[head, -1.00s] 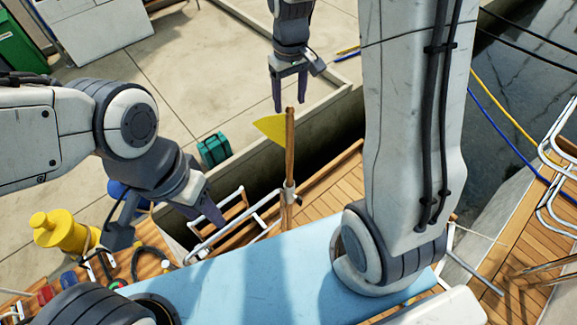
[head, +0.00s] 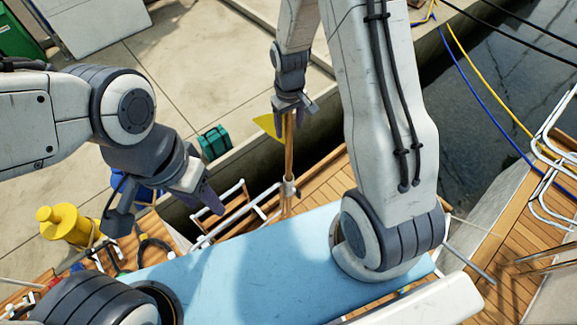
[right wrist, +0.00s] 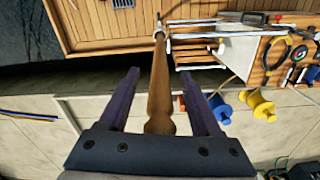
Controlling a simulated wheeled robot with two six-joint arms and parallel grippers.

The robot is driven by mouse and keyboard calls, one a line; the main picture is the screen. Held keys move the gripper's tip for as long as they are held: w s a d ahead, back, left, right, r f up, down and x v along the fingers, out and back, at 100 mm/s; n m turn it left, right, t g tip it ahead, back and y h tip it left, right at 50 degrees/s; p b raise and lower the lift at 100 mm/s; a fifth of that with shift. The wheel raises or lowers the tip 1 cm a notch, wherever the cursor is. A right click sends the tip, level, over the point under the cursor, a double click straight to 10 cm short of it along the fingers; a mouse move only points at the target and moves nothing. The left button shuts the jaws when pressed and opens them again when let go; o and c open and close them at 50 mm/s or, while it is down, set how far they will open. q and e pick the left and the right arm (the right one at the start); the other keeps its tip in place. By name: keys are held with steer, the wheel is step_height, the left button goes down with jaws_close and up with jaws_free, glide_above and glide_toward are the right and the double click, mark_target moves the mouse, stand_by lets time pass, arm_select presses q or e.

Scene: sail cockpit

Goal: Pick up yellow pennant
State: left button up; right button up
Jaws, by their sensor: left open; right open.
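The yellow pennant (head: 264,124) hangs to the left of the top of a wooden staff (head: 288,160), which stands upright in a white holder at the boat's edge. My right gripper (head: 290,113) is open, its fingers at the staff's top beside the pennant. In the right wrist view the staff (right wrist: 161,90) runs between the two spread purple fingers of that gripper (right wrist: 162,78), with gaps on both sides. The pennant cannot be made out there. My left gripper (head: 165,212) is open and empty, over the boat at lower left.
A yellow bollard-like drum (head: 66,224) stands at the left. White rails (head: 230,218) lie left of the staff's base. A blue padded surface (head: 235,265) fills the front. A teal box (head: 214,142) sits on the quay, and dark water is at the right.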

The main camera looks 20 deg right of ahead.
steer(key=shift+c, duration=0.3)
jaws_close()
stand_by(1.1)
